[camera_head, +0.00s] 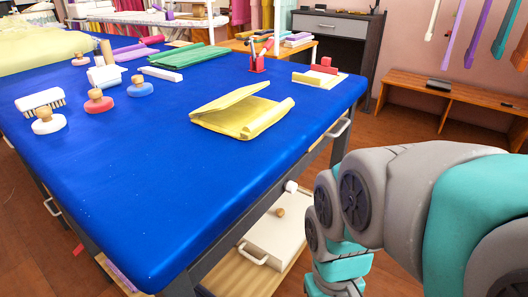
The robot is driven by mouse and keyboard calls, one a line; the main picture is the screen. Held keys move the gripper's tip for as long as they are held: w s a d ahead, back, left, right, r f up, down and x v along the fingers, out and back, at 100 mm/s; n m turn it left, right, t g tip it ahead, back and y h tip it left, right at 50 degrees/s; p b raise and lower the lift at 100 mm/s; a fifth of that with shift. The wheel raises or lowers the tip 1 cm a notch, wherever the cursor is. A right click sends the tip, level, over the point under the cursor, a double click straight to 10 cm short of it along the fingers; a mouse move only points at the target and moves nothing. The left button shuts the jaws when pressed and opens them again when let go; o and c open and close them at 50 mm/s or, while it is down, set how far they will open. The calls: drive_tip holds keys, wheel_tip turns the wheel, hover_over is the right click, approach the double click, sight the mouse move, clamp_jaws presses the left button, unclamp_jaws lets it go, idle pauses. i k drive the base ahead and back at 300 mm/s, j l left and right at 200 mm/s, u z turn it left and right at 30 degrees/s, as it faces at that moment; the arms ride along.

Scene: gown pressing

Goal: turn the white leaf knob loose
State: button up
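A small white knob (291,186) shows at the side of the blue-topped table (190,190), below the top's right edge, just left of my arm. It looks like a short round cylinder. Whether it is tight or loose cannot be told. My arm comes in from the right and bends down past the table's right side. My gripper is below the picture and out of view, so its opening and anything in it are hidden.
Folded yellow cloth (243,112) lies on the table. Knobbed round pieces and a white brush (40,101) lie farther left. A white box (272,240) stands on the lower shelf. A wooden bench (410,93) stands at right.

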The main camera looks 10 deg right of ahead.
sight(292, 186)
drive_tip(key=k+l+z, duration=0.25)
drive_tip(key=k+l, duration=0.55)
